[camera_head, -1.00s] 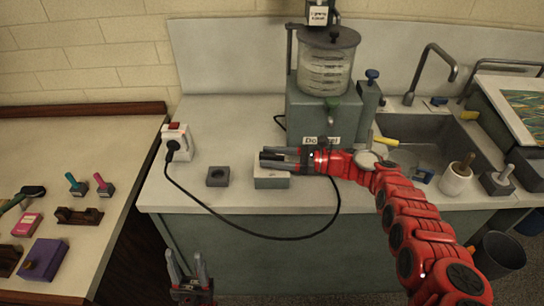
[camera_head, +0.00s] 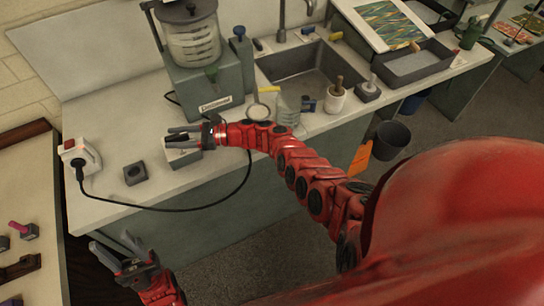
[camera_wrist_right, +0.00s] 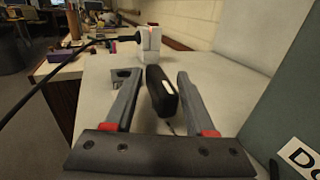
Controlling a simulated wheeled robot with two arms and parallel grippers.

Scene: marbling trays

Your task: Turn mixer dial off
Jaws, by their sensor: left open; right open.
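The mixer (camera_head: 205,82) is a grey-green machine with a clear ribbed vessel, standing on the counter. A small pale box (camera_head: 186,158) sits in front of it, under my right gripper (camera_head: 180,137). In the right wrist view a black dial knob (camera_wrist_right: 162,92) with a white mark stands between the fingers of my right gripper (camera_wrist_right: 158,76). The fingers are open on either side of it, with visible gaps; I cannot tell whether either touches. In the head view the knob is mostly hidden by the fingers. My left gripper (camera_head: 118,250) is open and empty, low in front of the counter.
A white socket box (camera_head: 80,157) with a black plug and cable stands at the counter's left. A grey block with a round hole (camera_head: 135,173) lies between it and the dial box. The sink (camera_head: 305,70) is to the right.

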